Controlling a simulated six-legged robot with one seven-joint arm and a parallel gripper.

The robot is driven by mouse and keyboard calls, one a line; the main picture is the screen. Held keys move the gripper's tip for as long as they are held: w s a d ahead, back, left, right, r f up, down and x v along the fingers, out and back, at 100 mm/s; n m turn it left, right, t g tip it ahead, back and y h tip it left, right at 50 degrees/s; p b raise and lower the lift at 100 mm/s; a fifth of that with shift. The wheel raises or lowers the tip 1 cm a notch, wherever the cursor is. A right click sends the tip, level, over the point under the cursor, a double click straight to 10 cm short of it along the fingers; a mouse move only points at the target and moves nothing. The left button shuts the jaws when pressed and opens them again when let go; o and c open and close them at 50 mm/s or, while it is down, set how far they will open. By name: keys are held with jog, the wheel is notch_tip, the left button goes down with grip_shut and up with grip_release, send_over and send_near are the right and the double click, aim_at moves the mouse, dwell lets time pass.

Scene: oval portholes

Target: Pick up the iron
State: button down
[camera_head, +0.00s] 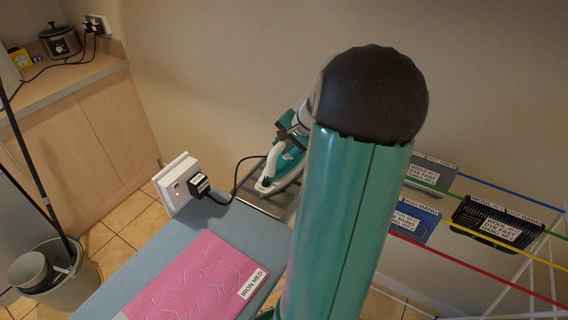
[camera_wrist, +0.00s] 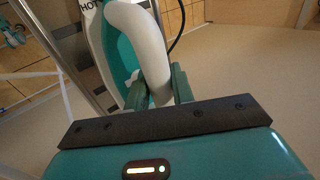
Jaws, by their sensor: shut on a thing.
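The iron (camera_head: 288,160), teal with a white handle, is at the far end of the blue ironing board (camera_head: 140,260), over a metal rest (camera_head: 262,203). I cannot tell whether it touches the rest. In the wrist view the iron's white handle (camera_wrist: 138,40) runs down between the two green fingers of my gripper (camera_wrist: 158,88). My gripper is shut on the handle. In the head view my own arm hides part of the iron and most of the gripper. A black cord (camera_head: 240,168) runs from the iron area to a plug (camera_head: 205,187).
A white socket box (camera_head: 177,183) with a red light stands at the board's edge. A pink cloth (camera_head: 195,275) labelled "IRON MED" lies on the board. A bucket (camera_head: 55,275) stands at lower left, near a wooden counter (camera_head: 75,140).

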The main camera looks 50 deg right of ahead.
jog(key=shift+r, duration=0.15)
jog(key=shift+r, duration=0.6)
jog(key=s+a+r, duration=0.9)
jog(key=a+r, duration=0.1)
jog(key=r, duration=0.1)
jog(key=shift+s+r, duration=0.3)
jog(key=shift+r, duration=0.05)
jog(key=shift+a, duration=0.1)
jog(key=c, duration=2)
grip_release()
jog(key=shift+c, duration=0.7)
